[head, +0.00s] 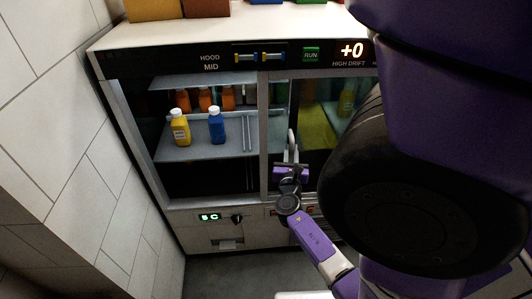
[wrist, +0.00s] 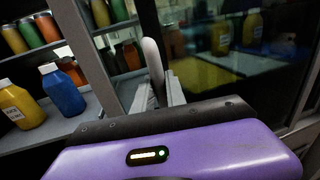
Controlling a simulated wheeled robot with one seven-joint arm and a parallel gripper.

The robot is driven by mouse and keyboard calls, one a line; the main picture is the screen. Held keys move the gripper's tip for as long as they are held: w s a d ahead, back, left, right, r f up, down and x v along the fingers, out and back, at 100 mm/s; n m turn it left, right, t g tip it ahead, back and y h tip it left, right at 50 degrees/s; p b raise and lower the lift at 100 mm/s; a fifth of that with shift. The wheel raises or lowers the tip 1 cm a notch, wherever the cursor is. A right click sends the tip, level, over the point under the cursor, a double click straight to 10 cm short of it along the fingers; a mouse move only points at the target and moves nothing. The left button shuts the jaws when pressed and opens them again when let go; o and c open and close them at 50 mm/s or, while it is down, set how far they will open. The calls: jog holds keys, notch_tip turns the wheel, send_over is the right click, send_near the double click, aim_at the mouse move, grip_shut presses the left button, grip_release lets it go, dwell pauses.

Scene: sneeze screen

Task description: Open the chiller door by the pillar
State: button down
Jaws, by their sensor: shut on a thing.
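The chiller (head: 118,95) has a glass door (head: 320,125) in its right half, with a grey upright frame edge (head: 265,130). A pale upright handle (head: 291,140) stands out near that edge. It also shows in the wrist view (wrist: 152,62). My gripper (head: 290,163) is at the handle and shut on it; its fingers (wrist: 160,97) are around the handle's lower part in the wrist view. The chiller's left bay shows its shelves clearly and looks open, without visible glass. My arm hides the right side of the chiller.
A yellow bottle (head: 180,127) and a blue bottle (head: 217,126) stand on the left bay's middle shelf (head: 170,154), with orange bottles behind. A white tiled wall or pillar (head: 50,130) rises close on the left. Dark floor (head: 225,270) is clear below.

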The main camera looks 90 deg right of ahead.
jog(key=s, duration=0.5)
jog(key=shift+s+d, duration=0.25)
jog(key=shift+s, duration=0.05)
jog(key=c, duration=1.4)
grip_release()
jog(key=shift+o, duration=0.2)
jog(key=w+a+b, duration=0.1)
jog(key=a, duration=0.6)
jog(key=shift+a, duration=0.4)
